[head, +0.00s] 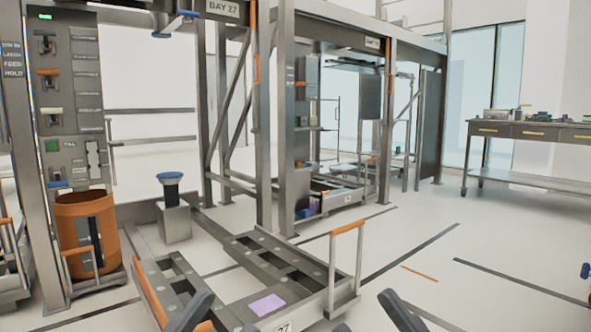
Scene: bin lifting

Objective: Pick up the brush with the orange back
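I cannot make out a brush with an orange back in the head view. Small items lie on the workbench (520,126) at the right, too small to identify. My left gripper (190,312) shows as a dark grey shape at the bottom edge, in front of the low cart. My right gripper (400,312) shows as a similar dark grey shape at the bottom, right of the cart. Both are cut off by the frame, so their opening is unclear. Neither is near the workbench.
A low grey cart (262,252) with an orange-topped handle (347,228) stands close in front. An orange bin (86,232) and a blue-topped pedestal (172,205) are at left. A steel frame marked BAY 27 (265,140) stands behind. The floor at right is open.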

